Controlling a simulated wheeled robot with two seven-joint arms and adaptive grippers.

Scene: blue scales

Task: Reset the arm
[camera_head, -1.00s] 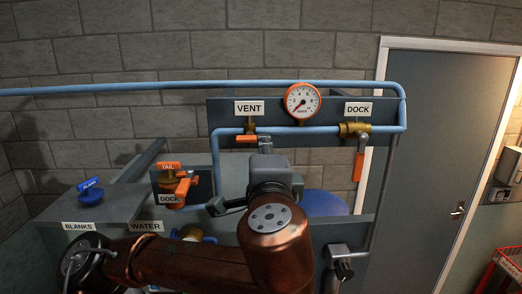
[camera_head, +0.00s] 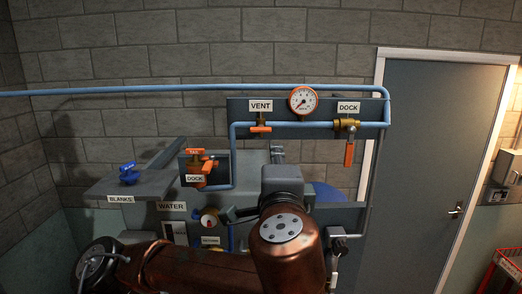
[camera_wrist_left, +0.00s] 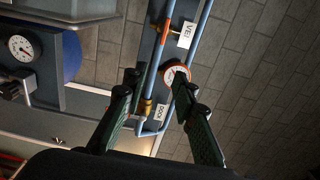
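My left arm, copper-coloured, comes in from the lower left in the head view and bends up at the centre. Its gripper (camera_head: 277,163) is in front of the panel below the VENT label, mostly seen from behind. In the left wrist view the two dark fingers of this gripper (camera_wrist_left: 160,90) stand apart, with nothing between them but the distant panel and wall. I see no object held. My right arm and gripper are not in view.
The pipe panel (camera_head: 240,106) carries a VENT valve (camera_head: 260,128), a round gauge (camera_head: 303,100) and a DOCK valve (camera_head: 346,125). A grey shelf with a blue knob (camera_head: 129,173) stands at left. A grey door (camera_head: 437,150) is at right.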

